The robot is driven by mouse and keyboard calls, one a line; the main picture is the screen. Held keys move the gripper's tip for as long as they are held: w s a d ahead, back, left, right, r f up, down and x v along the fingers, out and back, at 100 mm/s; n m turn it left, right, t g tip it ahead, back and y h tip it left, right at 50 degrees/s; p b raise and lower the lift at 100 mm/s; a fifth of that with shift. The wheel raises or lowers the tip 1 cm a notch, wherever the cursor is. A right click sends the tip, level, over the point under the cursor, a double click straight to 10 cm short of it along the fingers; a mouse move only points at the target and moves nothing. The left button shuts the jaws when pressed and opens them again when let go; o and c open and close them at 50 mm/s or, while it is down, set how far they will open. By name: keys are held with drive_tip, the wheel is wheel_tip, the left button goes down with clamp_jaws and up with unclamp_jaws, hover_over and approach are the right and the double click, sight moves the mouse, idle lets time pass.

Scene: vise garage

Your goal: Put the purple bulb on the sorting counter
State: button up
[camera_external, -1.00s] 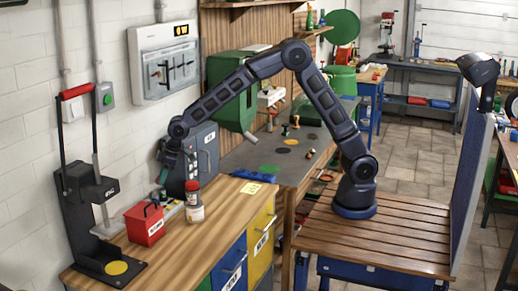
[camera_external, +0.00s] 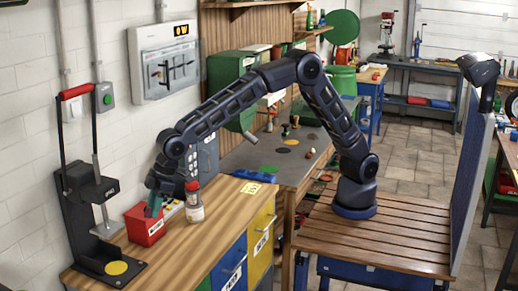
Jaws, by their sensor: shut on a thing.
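No purple bulb can be made out in this view. My gripper (camera_external: 153,210) is low over the red box (camera_external: 140,232) on the wooden worktop (camera_external: 190,252). Its teal fingers are at the top of the box, where the black handle is, and appear shut on it. The fingers hide most of the handle. The box looks upright and rests on the worktop. No sorting counter can be picked out by a label.
A red-capped jar (camera_external: 195,208) stands just right of my gripper. A black press with a red handle (camera_external: 76,91) stands to the left, with a yellow disc (camera_external: 116,268) on its base. The worktop's front right is clear. A grey bench (camera_external: 262,155) lies behind.

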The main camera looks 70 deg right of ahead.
hover_over(165, 278)
drive_tip(key=s+d, duration=0.1)
drive_tip(key=shift+n, duration=0.4)
wheel_tip(165, 278, down, 20)
idle(0.4)
drive_tip(key=shift+f, duration=0.15)
drive_tip(key=o, duration=0.9)
drive_tip(key=shift+o, duration=0.2)
drive_tip(key=v, duration=1.2)
drive_tip(key=shift+w+r, duration=0.2)
drive_tip(key=shift+r, duration=0.05)
